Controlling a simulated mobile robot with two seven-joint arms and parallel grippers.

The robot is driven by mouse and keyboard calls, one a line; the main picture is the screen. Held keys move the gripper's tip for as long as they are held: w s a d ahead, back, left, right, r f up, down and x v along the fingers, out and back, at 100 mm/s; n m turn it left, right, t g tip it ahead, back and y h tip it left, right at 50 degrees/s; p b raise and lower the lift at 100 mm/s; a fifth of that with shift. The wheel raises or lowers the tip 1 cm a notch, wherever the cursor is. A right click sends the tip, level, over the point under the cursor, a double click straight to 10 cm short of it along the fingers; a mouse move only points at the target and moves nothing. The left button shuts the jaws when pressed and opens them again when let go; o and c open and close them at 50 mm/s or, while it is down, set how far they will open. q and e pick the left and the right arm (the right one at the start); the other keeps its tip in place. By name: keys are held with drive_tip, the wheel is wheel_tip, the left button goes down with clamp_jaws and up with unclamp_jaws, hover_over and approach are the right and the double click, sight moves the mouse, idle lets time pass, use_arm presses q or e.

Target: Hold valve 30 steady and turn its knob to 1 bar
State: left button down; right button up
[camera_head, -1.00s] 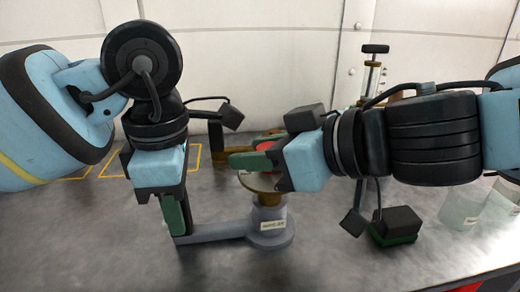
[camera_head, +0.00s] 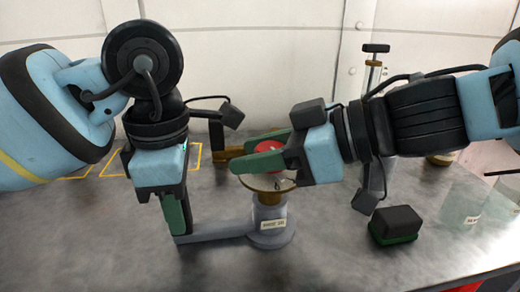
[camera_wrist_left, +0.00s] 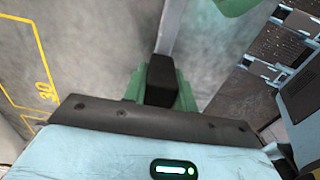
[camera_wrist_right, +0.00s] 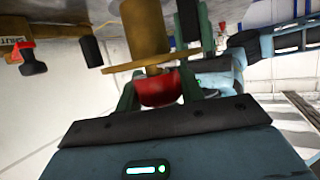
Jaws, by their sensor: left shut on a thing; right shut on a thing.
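Valve 30 (camera_head: 270,236) stands upright on the grey deck, with a labelled round base, a brass body and a pale dial (camera_head: 266,183) beneath a red knob (camera_head: 274,158). My left gripper (camera_head: 178,226) points down and is shut on the end of the grey bar (camera_head: 222,231) that runs left from the base. That bar also shows between its green fingers in the left wrist view (camera_wrist_left: 172,28). My right gripper (camera_head: 255,158) is shut on the red knob, which sits between its fingers in the right wrist view (camera_wrist_right: 160,90). The dial's reading is too small to tell.
A black block with a green base (camera_head: 398,224) lies at the right. A stand with a T-handle (camera_head: 375,52) is behind my right arm. A clear labelled container (camera_head: 465,215) is at far right. Yellow outlines (camera_head: 84,172) mark the deck at back left. The front deck is clear.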

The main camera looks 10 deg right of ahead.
use_arm(q)
drive_tip(key=shift+d, duration=0.1)
use_arm(e)
drive_tip(key=shift+s+a+n+g+y, duration=0.15)
drive_tip(key=shift+n+g+y, duration=0.15)
drive_tip(key=shift+n+g, duration=0.8)
drive_tip(key=shift+s+n+g+y, duration=0.15)
drive_tip(key=shift+n+g+y, duration=0.15)
drive_tip(key=shift+n+g, duration=0.75)
drive_tip(key=shift+g, duration=0.55)
drive_tip(key=o, duration=1)
drive_tip(key=v, duration=1.2)
drive_tip(key=shift+s, duration=0.15)
